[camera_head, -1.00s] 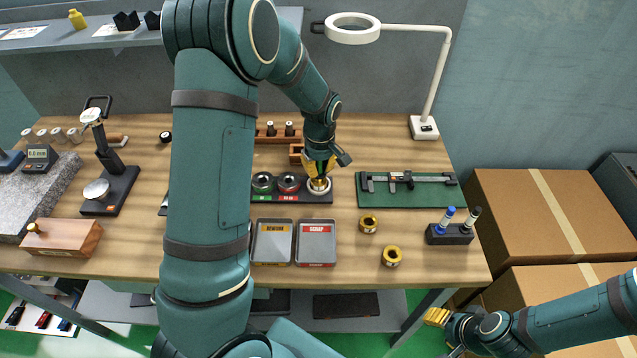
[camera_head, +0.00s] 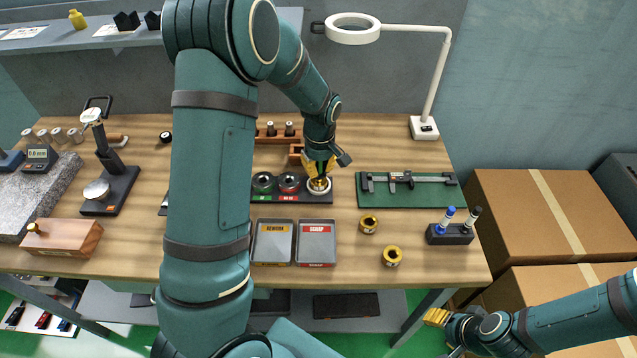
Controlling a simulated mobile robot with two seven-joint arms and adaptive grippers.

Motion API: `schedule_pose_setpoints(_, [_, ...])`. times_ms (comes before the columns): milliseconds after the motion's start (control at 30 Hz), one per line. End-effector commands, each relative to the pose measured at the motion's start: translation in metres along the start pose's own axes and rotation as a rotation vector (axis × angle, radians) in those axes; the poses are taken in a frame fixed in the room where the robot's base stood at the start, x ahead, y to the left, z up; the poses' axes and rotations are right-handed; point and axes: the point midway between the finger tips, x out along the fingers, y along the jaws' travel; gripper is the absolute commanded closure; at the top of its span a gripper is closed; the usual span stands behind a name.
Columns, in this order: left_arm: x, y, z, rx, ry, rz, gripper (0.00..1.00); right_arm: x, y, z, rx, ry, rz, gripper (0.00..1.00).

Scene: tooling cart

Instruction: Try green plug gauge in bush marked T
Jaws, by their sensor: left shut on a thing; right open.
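My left gripper (camera_head: 319,172) reaches down at the black holder (camera_head: 333,197). It is shut on a brass-coloured thing (camera_head: 319,185) that looks like a bush, at the white ring on the holder's right end. The fingers partly hide it, and I cannot tell whether it is seated. No green plug gauge is clearly visible. My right gripper (camera_head: 437,317) is open and empty beyond the table's front edge.
Rework tray (camera_head: 273,260) and scrap tray (camera_head: 316,264) lie in front of the holder. A caliper rests on a green mat (camera_head: 412,202). A pen block (camera_head: 449,235) stands at right. A magnifier lamp (camera_head: 423,126) stands behind. My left arm hides part of the table.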

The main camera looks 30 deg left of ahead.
Motion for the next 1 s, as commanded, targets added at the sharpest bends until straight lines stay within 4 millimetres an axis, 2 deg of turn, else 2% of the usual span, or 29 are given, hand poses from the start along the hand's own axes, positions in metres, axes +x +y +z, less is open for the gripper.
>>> schedule_pose_setpoints(367, [0.003, -0.002, 0.003, 0.001, -0.007, -0.008, 1.0, 0.0, 0.0, 0.0, 0.0, 0.0, 0.0, 0.53])
schedule_pose_setpoints(1000, [-0.011, -0.001, 0.001, 0.0, -0.003, -0.003, 1.0, -0.008, -0.003, -0.001, 0.0, 0.0, 0.0, 0.53])
